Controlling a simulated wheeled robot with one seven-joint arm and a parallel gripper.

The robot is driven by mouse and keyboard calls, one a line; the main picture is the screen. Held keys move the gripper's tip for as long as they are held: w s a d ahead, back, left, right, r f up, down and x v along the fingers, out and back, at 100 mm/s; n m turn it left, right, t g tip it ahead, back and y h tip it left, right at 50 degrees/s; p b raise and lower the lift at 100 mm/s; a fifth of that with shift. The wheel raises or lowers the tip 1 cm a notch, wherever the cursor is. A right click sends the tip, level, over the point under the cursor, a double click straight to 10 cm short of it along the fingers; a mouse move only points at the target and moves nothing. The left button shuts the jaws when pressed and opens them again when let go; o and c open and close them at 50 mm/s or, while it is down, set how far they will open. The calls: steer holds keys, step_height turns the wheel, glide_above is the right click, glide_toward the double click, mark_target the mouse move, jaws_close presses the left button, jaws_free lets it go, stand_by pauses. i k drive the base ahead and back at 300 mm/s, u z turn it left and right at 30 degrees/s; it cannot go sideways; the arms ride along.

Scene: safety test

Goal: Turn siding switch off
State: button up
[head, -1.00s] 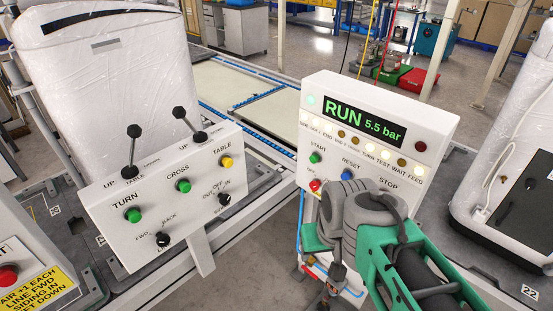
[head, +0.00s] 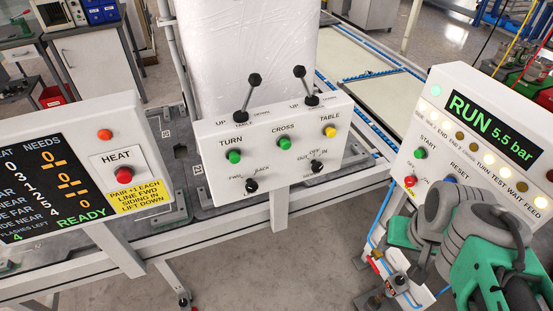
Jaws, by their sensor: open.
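The white control box (head: 215,168) stands in the middle of the head view. The siding switch looks to be the black rotary knob (head: 317,167) at its lower right, under the marks OUT, OFF and IN. Its lower label is too small to read, and I cannot tell which mark it points to. A second black knob (head: 251,186), marked FWD and BACK, is to its left. My green and grey arm is folded at the lower right, well apart from the box. My gripper's fingers do not show.
Two black levers (head: 254,80) (head: 299,72) rise from the box top. Green TURN (head: 234,156) and CROSS (head: 284,143) buttons and yellow TABLE button (head: 330,132) sit above the knobs. A HEAT panel (head: 108,112) is at left, a RUN 5.5 bar panel (head: 480,87) at right.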

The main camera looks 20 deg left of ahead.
mark_target(316, 167)
steer(key=u, duration=0.7)
steer(key=k, duration=0.35)
steer(key=u, duration=1.15)
